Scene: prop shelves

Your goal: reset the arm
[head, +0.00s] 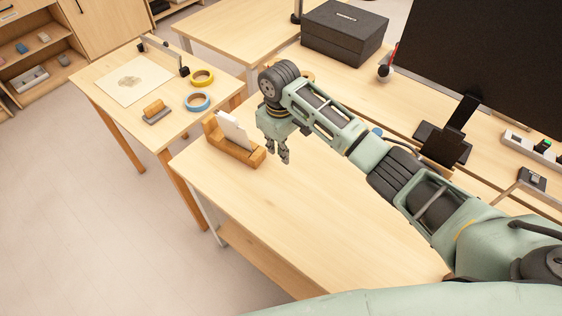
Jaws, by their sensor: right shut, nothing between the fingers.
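My right arm comes in from the right and reaches across the front table (310,215). My right gripper (285,157) points down over the table's far left part. It is shut and empty. It hangs just right of a wooden holder (240,150) with a white card-like piece (232,130) standing in it; I cannot tell whether they touch. My left gripper is not in view.
A black box (343,35) and a dark monitor (490,50) stand on the back desks. The left table holds a yellow tape roll (201,77), a blue tape roll (197,101) and a sheet (130,80). The front table's middle is clear.

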